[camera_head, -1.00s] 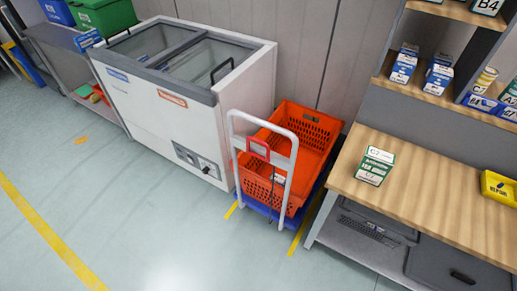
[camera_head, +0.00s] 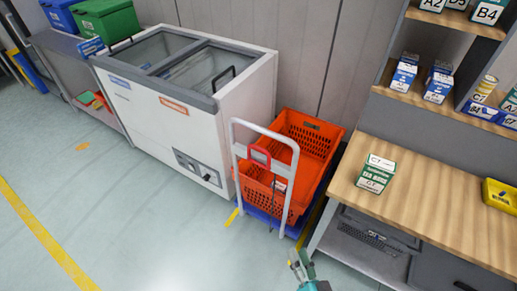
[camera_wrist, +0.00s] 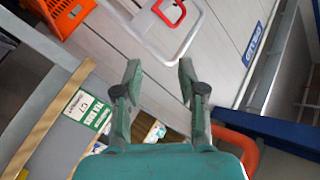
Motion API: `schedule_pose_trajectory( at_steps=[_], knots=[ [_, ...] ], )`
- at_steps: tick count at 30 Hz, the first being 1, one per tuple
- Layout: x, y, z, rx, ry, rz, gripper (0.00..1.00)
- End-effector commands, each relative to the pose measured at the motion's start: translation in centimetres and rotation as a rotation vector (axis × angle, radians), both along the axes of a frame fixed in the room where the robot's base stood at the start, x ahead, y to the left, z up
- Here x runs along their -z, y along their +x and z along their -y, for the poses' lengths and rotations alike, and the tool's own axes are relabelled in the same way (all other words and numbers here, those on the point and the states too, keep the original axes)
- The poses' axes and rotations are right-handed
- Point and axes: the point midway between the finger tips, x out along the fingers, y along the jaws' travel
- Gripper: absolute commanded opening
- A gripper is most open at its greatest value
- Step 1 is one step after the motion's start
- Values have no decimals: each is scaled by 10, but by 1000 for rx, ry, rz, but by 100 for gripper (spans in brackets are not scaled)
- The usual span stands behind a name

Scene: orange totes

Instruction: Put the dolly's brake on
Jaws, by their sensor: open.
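The dolly has a blue base (camera_head: 262,212) and an upright white push handle (camera_head: 296,172), and it stands between the freezer and the workbench. A red part (camera_head: 260,155) sits on the handle's crossbar. The same red part shows as a loop in the wrist view (camera_wrist: 181,14), at the top by the white handle bar (camera_wrist: 192,30). An orange tote (camera_head: 318,128) rests on the dolly. My gripper (camera_head: 299,261) is low in the head view, in front of and below the handle. In the wrist view my gripper (camera_wrist: 159,72) is open and empty, apart from the handle.
A white chest freezer (camera_head: 160,130) stands left of the dolly. A wooden workbench (camera_head: 430,195) is close on the right, with a green-and-white box (camera_head: 375,180) on it. Yellow lines mark the floor (camera_head: 130,220), which is open at front left.

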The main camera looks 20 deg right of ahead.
Motion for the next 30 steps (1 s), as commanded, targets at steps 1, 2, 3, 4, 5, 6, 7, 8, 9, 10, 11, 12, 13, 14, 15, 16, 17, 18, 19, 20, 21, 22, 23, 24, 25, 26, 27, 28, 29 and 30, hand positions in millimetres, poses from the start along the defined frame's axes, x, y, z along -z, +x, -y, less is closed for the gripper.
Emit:
schedule_pose_trajectory(
  at_steps=[1, 2, 3, 4, 5, 6, 7, 8, 9, 10, 11, 12, 13, 14, 15, 16, 17, 18, 19, 20, 21, 22, 23, 24, 25, 26, 27, 28, 29, 30],
  knots=[
    [1, 21, 0, 3, 47, 21, 40],
    [1, 32, -1, 4, 79, 32, 40],
    [2, 47, -1, 6, 119, 45, 40],
    [2, 58, -1, 7, 150, 55, 40],
    [2, 69, -1, 8, 182, 64, 40],
    [1, 85, -2, 8, 222, 77, 40],
    [0, 96, -2, 8, 254, 88, 40],
    [-1, 108, -2, 8, 284, 96, 40],
    [-3, 123, -3, 6, 327, 110, 40],
    [-5, 135, -3, 6, 357, 119, 40],
    [-7, 147, -4, 4, 388, 129, 40],
    [-10, 163, -5, 1, 429, 141, 40],
    [-13, 174, -5, 0, 461, 150, 40],
    [-16, 185, -6, -3, 489, 159, 40],
    [-20, 199, -7, -6, 526, 169, 40],
    [-23, 209, -7, -9, 551, 177, 40],
    [-25, 217, -8, -10, 575, 183, 40],
    [-29, 228, -8, -14, 604, 191, 40],
    [-32, 235, -9, -16, 624, 196, 40],
    [-34, 241, -9, -18, 640, 200, 40],
    [-37, 248, -9, -20, 659, 206, 40],
    [-38, 252, -10, -21, 672, 208, 40],
    [-39, 255, -10, -22, 681, 210, 40],
    [-41, 258, -10, -24, 690, 212, 40],
    [-42, 260, -10, -24, 694, 213, 40],
    [-42, 262, -10, -24, 698, 214, 40],
    [-43, 264, -10, -25, 701, 215, 40],
    [-43, 266, -10, -25, 702, 215, 40],
    [-44, 268, -10, -25, 702, 215, 40],
    [-44, 272, -9, -24, 702, 216, 40]
  ],
)
